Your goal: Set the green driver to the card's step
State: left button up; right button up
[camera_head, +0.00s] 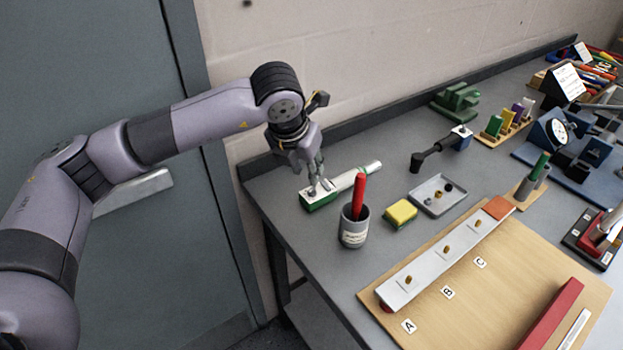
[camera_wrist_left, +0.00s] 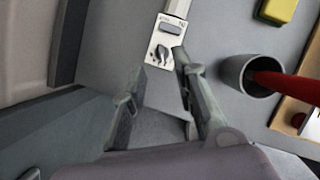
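A driver with a green-sided body and a long pale shaft (camera_head: 350,181) lies on the grey bench near its left end. Its white top panel (camera_wrist_left: 173,28) shows in the left wrist view with a grey window and a dark knob (camera_wrist_left: 162,53); the marks are too small to read. My left gripper (camera_head: 316,186) is over the green end, fingers pointing down. In the left wrist view its fingers (camera_wrist_left: 160,82) are apart on either side of the panel end, with nothing between them held. A white card (camera_head: 568,81) stands at the back right; its writing is unreadable. My right gripper is out of view.
A grey cup (camera_head: 354,232) with a red-handled tool stands just right of the driver. A yellow sponge (camera_head: 400,213) and a small tray (camera_head: 437,195) lie beyond it. A wooden board (camera_head: 500,290) with a metal bar fills the front right. A green-handled tool (camera_head: 540,164) stands in a holder.

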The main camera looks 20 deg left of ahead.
aim_at(312, 189)
pick_arm(q)
jog(key=p+x, duration=0.1)
jog(key=x, duration=0.6)
jog(key=shift+c, duration=0.4)
grip_shut()
